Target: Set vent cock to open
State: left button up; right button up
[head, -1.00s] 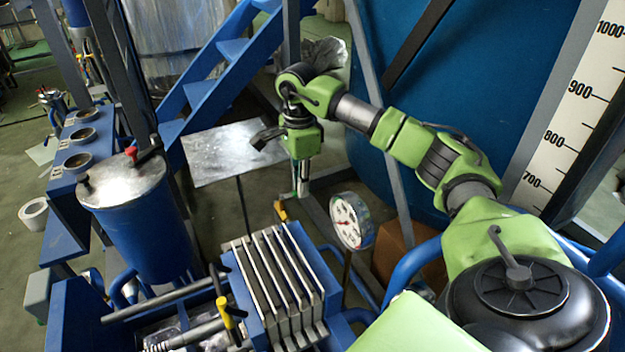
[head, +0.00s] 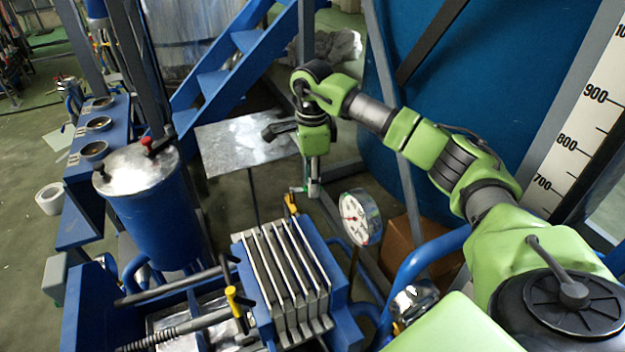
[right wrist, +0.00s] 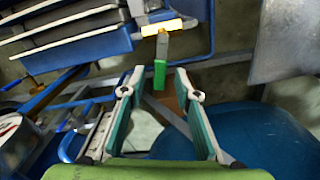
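A small cock with a green handle (right wrist: 160,74) and a yellow end (right wrist: 162,28) shows in the right wrist view. I take it as the vent cock, though no label is readable. In the head view its yellow part (head: 291,203) stands behind the plate stack, left of my right gripper (head: 315,186). The right gripper points down there. In the right wrist view its two fingers (right wrist: 158,84) are apart and empty. The green handle appears between and beyond the fingertips; I see no contact. My left gripper is not in view.
A round gauge (head: 360,217) stands right of the cock. The plate stack (head: 287,275) is in front. A blue drum (head: 155,220) with a red knob stands left. A metal plate (head: 235,150) and blue stairs (head: 215,72) lie behind. A large blue tank (head: 480,90) is at right.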

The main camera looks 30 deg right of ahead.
notch_tip(320, 180, up, 12)
dwell(0.5)
